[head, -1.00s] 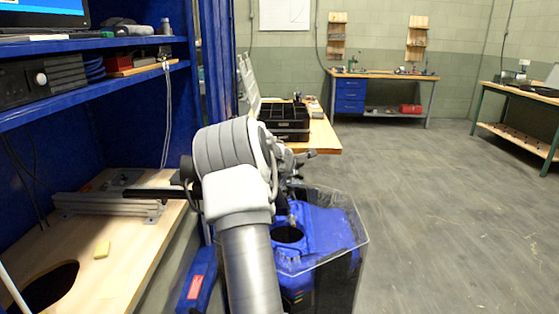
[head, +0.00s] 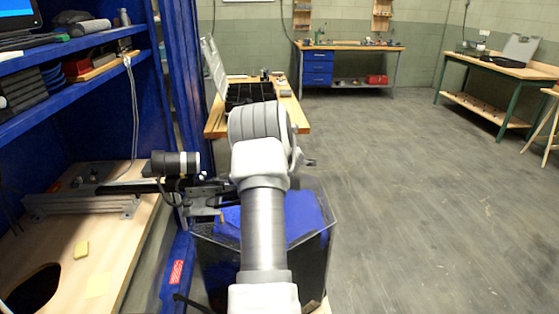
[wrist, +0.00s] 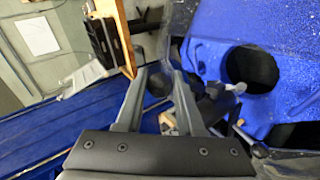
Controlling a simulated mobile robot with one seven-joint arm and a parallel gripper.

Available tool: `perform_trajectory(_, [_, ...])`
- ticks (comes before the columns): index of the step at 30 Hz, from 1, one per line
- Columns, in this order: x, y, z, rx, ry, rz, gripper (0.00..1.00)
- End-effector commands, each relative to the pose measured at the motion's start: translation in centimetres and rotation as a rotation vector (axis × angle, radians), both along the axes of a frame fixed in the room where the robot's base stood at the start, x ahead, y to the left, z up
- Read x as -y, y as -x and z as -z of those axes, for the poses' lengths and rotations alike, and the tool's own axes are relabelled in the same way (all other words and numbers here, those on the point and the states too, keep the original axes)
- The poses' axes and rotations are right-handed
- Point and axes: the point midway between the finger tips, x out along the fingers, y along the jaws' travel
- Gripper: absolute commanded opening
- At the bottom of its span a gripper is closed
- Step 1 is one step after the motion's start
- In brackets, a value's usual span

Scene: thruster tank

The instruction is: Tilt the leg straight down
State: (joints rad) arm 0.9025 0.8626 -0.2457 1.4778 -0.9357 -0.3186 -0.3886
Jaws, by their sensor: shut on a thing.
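My gripper (wrist: 164,88) is shut on a dark, rounded part that I take to be the leg (wrist: 158,82); only a small piece shows between the fingertips. In the head view my gripper (head: 205,200) is partly hidden by my arm. A black cylinder with a pale band (head: 176,163) lies roughly level just left of it, with a black bar below reaching left over a grey bracket (head: 80,205). I cannot tell how these parts join the leg, nor its exact tilt.
A clear-walled tank (head: 328,245) holding a blue body (head: 305,215) is below and right of my gripper; its round opening shows in the wrist view (wrist: 250,68). A blue shelf frame (head: 177,130) and a wooden board (head: 100,255) stand left. The floor right is open.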

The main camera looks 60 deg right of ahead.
Motion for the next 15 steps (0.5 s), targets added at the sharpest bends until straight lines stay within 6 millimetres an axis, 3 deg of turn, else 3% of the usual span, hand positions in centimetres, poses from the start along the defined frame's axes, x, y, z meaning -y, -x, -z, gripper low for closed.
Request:
perform_trajectory(8, [0.25,0.55,0.29,-0.009,-0.001,0.009,0.0])
perform_trajectory(9, [0.25,0.55,0.31,-0.009,-0.001,0.009,0.4])
perform_trajectory(13, [0.17,0.41,0.28,-0.007,-0.002,0.007,0.64])
perform_trajectory(15, [0.12,0.31,0.23,-0.005,-0.001,0.005,0.66])
